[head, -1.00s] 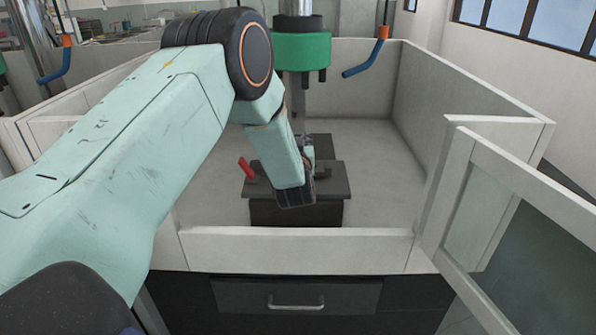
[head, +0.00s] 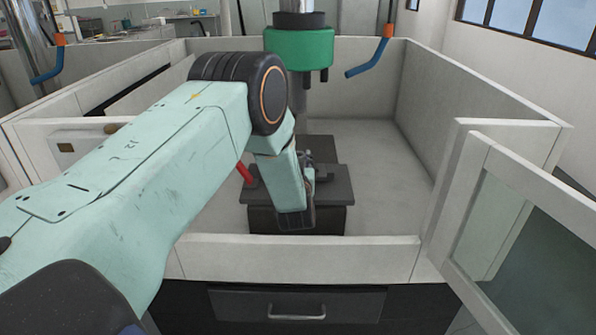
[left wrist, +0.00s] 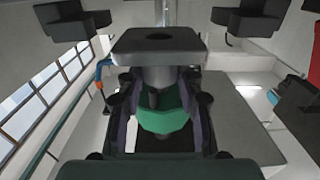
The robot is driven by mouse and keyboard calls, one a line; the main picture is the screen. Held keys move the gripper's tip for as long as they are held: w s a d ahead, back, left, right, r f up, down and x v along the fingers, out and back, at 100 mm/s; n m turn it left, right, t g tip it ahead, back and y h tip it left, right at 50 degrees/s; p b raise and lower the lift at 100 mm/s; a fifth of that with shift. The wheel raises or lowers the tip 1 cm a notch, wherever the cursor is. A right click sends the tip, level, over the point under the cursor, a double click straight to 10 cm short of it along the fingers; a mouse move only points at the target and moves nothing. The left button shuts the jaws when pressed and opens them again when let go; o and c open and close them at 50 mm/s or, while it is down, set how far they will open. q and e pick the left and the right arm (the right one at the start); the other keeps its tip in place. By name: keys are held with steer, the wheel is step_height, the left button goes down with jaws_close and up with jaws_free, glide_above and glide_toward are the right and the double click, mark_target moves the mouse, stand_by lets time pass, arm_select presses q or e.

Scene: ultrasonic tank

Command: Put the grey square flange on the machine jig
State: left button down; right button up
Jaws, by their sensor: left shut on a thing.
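The grey square flange (left wrist: 160,44) shows in the left wrist view as a flat plate with a round hole and a round boss beneath. My left gripper (left wrist: 160,88) is shut on it, with dark fingers on both sides of the boss. In the head view my left arm reaches over the low front wall, and my left gripper (head: 309,168) is mostly hidden behind its wrist link, over the jig area. The machine jig (head: 336,190) is a dark block with a red handle (head: 246,173) on its left. I cannot tell whether flange and jig touch. My right gripper is out of view.
A green spindle head (head: 299,48) hangs above and behind the jig. White walls (head: 300,255) enclose the machine, and a glazed door (head: 520,230) stands open at right. Blue nozzles (head: 370,62) hang nearby. The enclosure floor (head: 385,175) right of the jig is bare.

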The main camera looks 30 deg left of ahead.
arm_select(q)
step_height(320, 180, down, 3)
steer(key=shift+s+f+b, duration=0.1)
steer(key=shift+s+b, duration=0.05)
steer(key=shift+b, duration=0.15)
steer(key=shift+a, duration=0.15)
steer(key=shift+w+f, duration=0.2)
steer(key=c, duration=1.2)
jaws_free()
steer(key=o, duration=0.3)
steer(key=shift+s+r, duration=0.1)
steer(key=shift+s, duration=0.15)
steer(key=shift+o, duration=0.2)
steer(key=shift+w, duration=0.2)
steer(key=p+v, duration=0.1)
steer(key=v, duration=1.1)
